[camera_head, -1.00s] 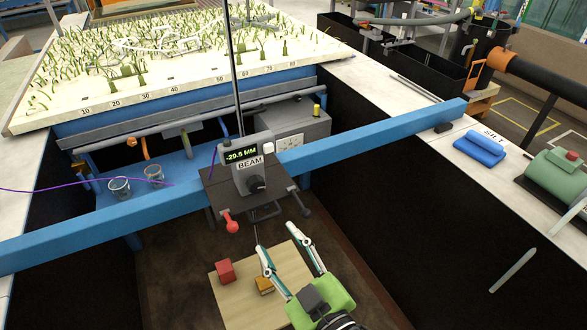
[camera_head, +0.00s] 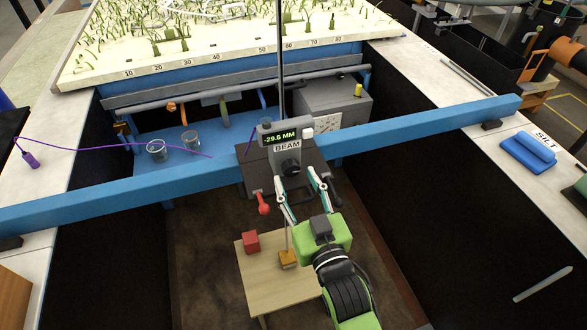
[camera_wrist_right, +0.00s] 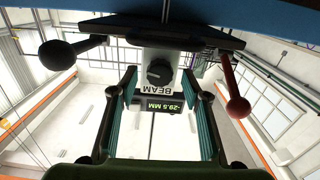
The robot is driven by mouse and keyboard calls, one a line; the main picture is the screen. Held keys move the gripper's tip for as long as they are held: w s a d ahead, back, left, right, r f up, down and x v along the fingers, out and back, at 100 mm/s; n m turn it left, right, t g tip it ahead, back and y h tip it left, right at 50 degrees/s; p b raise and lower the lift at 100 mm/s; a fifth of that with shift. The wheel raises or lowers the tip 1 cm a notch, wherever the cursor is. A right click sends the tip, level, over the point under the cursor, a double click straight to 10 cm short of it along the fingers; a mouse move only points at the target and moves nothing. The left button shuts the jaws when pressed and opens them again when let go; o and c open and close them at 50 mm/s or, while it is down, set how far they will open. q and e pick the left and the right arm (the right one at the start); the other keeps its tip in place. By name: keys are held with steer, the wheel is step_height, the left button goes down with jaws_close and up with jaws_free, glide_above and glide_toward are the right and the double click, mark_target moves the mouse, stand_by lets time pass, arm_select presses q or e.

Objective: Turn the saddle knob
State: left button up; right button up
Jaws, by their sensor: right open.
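The saddle knob (camera_head: 290,166) is a black round knob on the front of the grey saddle box (camera_head: 268,131), under the display "-29.5 MM" and the BEAM label. In the right wrist view the knob (camera_wrist_right: 159,72) shows upside down, between and beyond the two fingers. My right gripper (camera_head: 298,179) is open just in front of and below the knob, with a finger to each side. It also shows open and empty in the right wrist view (camera_wrist_right: 159,84). I see no contact with the knob. My left gripper is out of view.
A red ball-ended lever (camera_head: 263,205) and a black one (camera_head: 336,197) flank the gripper under the saddle. The blue beam (camera_head: 420,126) runs across. Below, a wooden table (camera_head: 268,287) bears a red block (camera_head: 251,242) and an orange block (camera_head: 288,260).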

steer(key=shift+w+a+r, duration=0.1)
steer(key=shift+w+a, duration=0.1)
steer(key=shift+w, duration=0.45)
steer(key=shift+w+a, duration=0.1)
steer(key=shift+w, duration=0.2)
steer(key=shift+w+a, duration=0.1)
steer(key=shift+w, duration=0.25)
steer(key=c, duration=1.1)
steer(key=shift+p, duration=0.65)
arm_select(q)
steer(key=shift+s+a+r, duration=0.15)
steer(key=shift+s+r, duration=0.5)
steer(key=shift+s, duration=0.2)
